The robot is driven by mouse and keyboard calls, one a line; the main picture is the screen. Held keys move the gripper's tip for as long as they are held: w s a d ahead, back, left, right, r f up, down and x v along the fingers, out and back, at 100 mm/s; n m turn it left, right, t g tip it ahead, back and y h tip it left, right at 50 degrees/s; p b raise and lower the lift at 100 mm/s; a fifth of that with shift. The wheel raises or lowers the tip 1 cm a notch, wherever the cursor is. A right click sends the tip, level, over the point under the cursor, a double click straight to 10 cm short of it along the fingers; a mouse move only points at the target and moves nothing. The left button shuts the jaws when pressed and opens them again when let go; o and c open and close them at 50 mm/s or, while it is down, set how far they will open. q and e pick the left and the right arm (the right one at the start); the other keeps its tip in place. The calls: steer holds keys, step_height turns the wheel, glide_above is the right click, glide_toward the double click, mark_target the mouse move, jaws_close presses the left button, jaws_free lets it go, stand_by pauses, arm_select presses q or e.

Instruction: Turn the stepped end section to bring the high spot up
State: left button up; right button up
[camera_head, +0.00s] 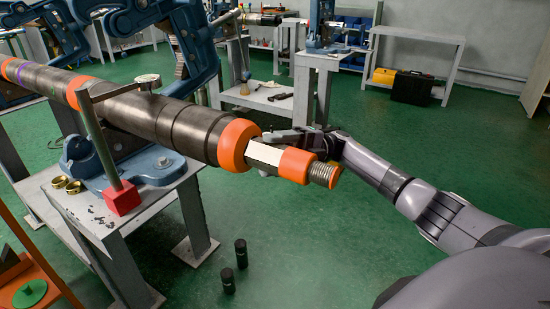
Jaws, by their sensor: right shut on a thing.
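A long dark pipe (170,118) with orange bands lies in blue vises and runs from the upper left toward the middle. Its stepped end section has a pale flat-sided part (263,155), an orange collar (296,165) and a threaded tip (324,174). My right gripper (290,138) reaches in from the right and is shut on the end section, at the pale part; its far finger is partly hidden. My left gripper is not in view.
A blue vise (150,165) sits on a grey metal table (150,215) with brass rings (68,184). Two black cylinders (241,253) stand on the green floor. Benches and a black case (412,88) are at the back.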

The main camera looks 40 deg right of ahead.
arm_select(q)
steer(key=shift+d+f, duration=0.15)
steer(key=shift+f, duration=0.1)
arm_select(e)
steer(key=shift+a+f+y, duration=0.15)
steer(key=shift+f+y, duration=0.1)
steer(key=shift+y, duration=0.15)
steer(key=o, duration=1)
steer(key=shift+r, duration=0.1)
steer(key=shift+c, duration=0.2)
arm_select(q)
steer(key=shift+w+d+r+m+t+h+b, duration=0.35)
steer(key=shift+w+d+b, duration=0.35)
steer(key=shift+b, duration=0.55)
arm_select(e)
steer(key=v, duration=0.7)
